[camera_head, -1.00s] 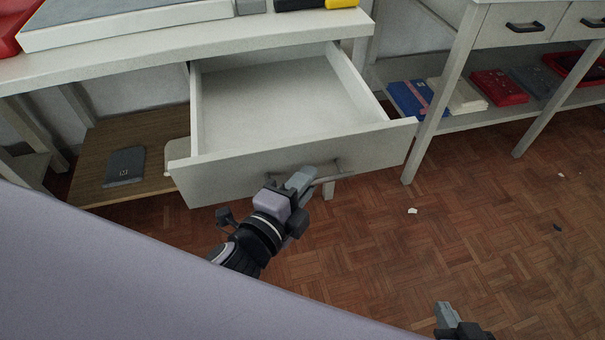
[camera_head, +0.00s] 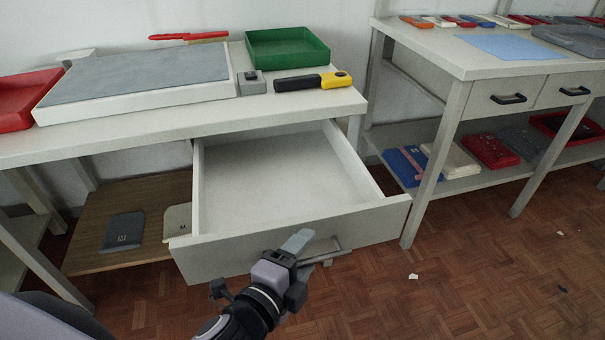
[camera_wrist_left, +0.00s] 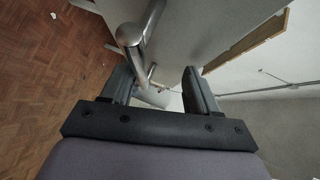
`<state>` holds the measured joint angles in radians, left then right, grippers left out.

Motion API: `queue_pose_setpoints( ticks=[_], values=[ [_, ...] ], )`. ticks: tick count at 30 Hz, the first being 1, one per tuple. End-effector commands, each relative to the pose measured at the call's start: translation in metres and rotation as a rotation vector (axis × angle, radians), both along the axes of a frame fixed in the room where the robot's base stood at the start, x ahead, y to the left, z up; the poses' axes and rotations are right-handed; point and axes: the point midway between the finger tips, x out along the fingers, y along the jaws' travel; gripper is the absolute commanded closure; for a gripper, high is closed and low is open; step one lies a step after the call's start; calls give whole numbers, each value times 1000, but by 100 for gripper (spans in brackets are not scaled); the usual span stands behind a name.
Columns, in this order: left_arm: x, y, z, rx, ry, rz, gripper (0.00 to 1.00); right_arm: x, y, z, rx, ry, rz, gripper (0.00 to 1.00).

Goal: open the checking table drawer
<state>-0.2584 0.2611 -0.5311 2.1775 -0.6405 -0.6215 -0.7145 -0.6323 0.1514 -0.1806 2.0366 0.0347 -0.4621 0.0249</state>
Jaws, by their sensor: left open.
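The checking table drawer (camera_head: 290,244) is pulled well out of the white table (camera_head: 200,122), and its inside (camera_head: 285,175) is empty. Its metal bar handle (camera_head: 325,257) is on the front panel. My left gripper (camera_head: 297,243) is at the drawer front, just left of and beside the handle. In the left wrist view my left gripper (camera_wrist_left: 160,90) has its jaws apart, and the handle (camera_wrist_left: 132,36) runs near the left jaw. I cannot tell whether they touch. My right gripper is not in view.
On the tabletop are a grey-topped board (camera_head: 140,80), a green tray (camera_head: 287,50), a yellow and black tool (camera_head: 313,82) and a red tray (camera_head: 30,100). A second table (camera_head: 470,60) with drawers stands at right. The parquet floor (camera_head: 470,280) before it is mostly clear.

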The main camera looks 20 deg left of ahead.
Motion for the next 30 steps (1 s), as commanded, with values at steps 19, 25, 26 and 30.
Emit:
queue_pose_setpoints(
  ticks=[19,25,26,30],
  values=[
    [6,1,179,-21,-96,-2,63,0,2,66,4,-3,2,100],
    [5,1,180,-21,-84,-4,63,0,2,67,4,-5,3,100],
    [5,0,180,-20,-83,-4,63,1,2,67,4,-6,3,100],
    [5,0,178,-21,-81,-5,63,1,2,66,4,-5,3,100]
  ],
)
